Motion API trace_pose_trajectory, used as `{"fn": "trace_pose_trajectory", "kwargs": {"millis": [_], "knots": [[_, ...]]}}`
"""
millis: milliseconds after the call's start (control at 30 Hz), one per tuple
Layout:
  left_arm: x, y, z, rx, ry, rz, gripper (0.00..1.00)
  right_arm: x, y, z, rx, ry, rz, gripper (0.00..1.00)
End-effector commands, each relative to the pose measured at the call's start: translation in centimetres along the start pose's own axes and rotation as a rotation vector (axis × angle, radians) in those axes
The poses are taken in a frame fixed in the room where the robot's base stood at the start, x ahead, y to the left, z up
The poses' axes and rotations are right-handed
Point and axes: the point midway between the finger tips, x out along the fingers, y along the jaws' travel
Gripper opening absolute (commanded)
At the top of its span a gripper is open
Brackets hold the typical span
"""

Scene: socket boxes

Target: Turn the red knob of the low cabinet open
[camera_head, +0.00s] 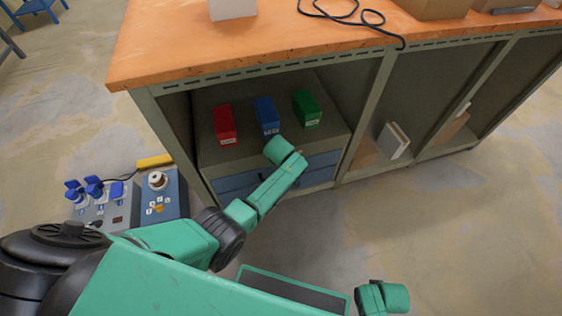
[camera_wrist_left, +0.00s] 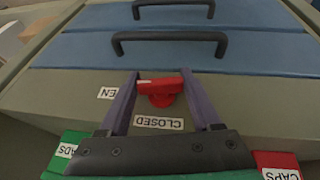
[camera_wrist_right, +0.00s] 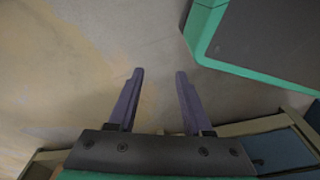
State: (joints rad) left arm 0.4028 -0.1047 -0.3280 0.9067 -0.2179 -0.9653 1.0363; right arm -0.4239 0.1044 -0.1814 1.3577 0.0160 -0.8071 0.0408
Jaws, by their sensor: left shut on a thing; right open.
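The low cabinet (camera_head: 205,152) stands in the left bay of the workbench, with blue drawers on its front. Its red knob (camera_wrist_left: 160,98) shows in the left wrist view, above the drawers on the cabinet's face; that view is upside down. A "CLOSED" label (camera_wrist_left: 159,123) is beside the knob, and another label ending in "EN" (camera_wrist_left: 107,93) is partly hidden by a finger. My left gripper (camera_wrist_left: 160,80) is shut on the red knob, a finger at each end of its bar. My right gripper (camera_wrist_right: 158,75) is open and empty above the floor.
Red (camera_head: 224,124), blue (camera_head: 267,115) and green (camera_head: 307,109) boxes stand on the cabinet. The orange bench top (camera_head: 180,40) overhangs it, and a bench post (camera_head: 368,110) stands to its right. A control panel (camera_head: 158,200) is at left. Floor at right is clear.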

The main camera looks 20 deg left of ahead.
Motion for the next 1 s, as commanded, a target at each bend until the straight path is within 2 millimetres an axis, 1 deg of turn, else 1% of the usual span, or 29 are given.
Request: {"fn": "trace_pose_trajectory", "kwargs": {"millis": [33, 333, 500, 867, 900, 933, 967, 1000], "knots": [[0.3, 0.0, 0.3, 0.011, -0.004, -0.027, 0.09, 0.0, 0.0, -0.3, 0.001, 0.002, 0.0, 0.5], [0.2, -0.1, 0.2, 0.058, -0.004, -0.142, 0.09, -1.2, -0.2, -1.6, 0.007, 0.004, -0.004, 0.5], [0.1, -0.1, 0.2, 0.066, -0.004, -0.162, 0.09, -1.6, -0.3, -2.0, 0.006, 0.005, -0.006, 0.5], [0.1, -0.1, 0.2, 0.068, -0.004, -0.165, 0.09, -1.7, -0.3, -2.0, 0.006, 0.005, -0.006, 0.5], [0.1, -0.1, 0.2, 0.068, -0.004, -0.165, 0.76, -1.7, -0.3, -2.0, 0.006, 0.005, -0.007, 0.5], [0.1, -0.1, 0.1, 0.068, -0.004, -0.165, 0.88, -1.7, -0.3, -2.0, 0.006, 0.005, -0.007, 0.5], [0.1, -0.1, 0.1, 0.068, -0.003, -0.165, 0.95, -1.7, -0.3, -2.0, 0.006, 0.005, -0.007, 0.5], [0.1, -0.1, 0.1, 0.067, -0.003, -0.164, 0.95, -1.7, -0.4, -2.0, 0.006, 0.005, -0.007, 0.5]]}}
